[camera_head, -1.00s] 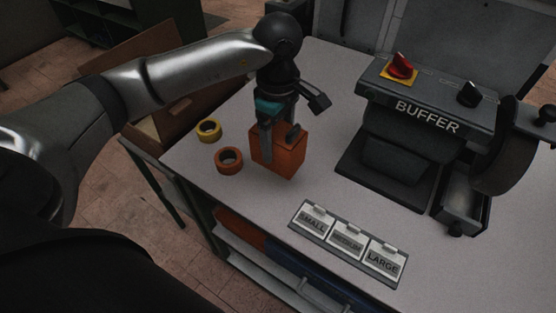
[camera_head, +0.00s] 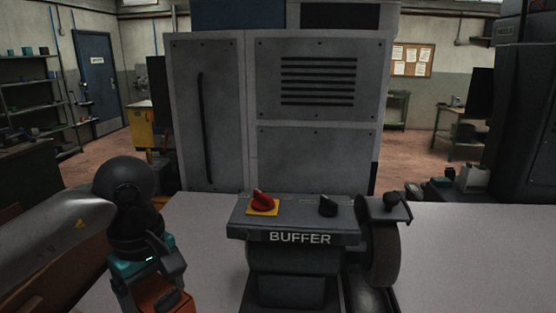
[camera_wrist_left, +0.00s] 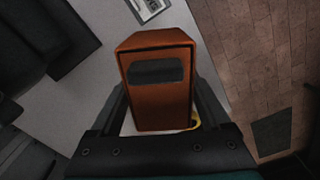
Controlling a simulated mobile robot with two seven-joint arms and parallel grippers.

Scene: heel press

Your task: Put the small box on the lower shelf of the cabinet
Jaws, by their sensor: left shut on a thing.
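My left gripper (camera_head: 155,287) is shut on the orange box (camera_head: 170,303) at the lower left of the head view, where the box is mostly cut off by the frame. The wrist view shows the box (camera_wrist_left: 157,100) between the two fingers, with a dark slot in its face. I cannot tell whether the box touches the bench. A tall grey cabinet (camera_head: 210,120) with a long dark handle stands behind the bench; its front is shut and no shelf inside it shows. My right gripper is not in view.
The buffer machine (camera_head: 295,240) with its red switch and wheel stands mid-bench, right of my left gripper. The white bench top (camera_head: 470,250) is clear at the right. Open shelving (camera_head: 40,100) stands far left.

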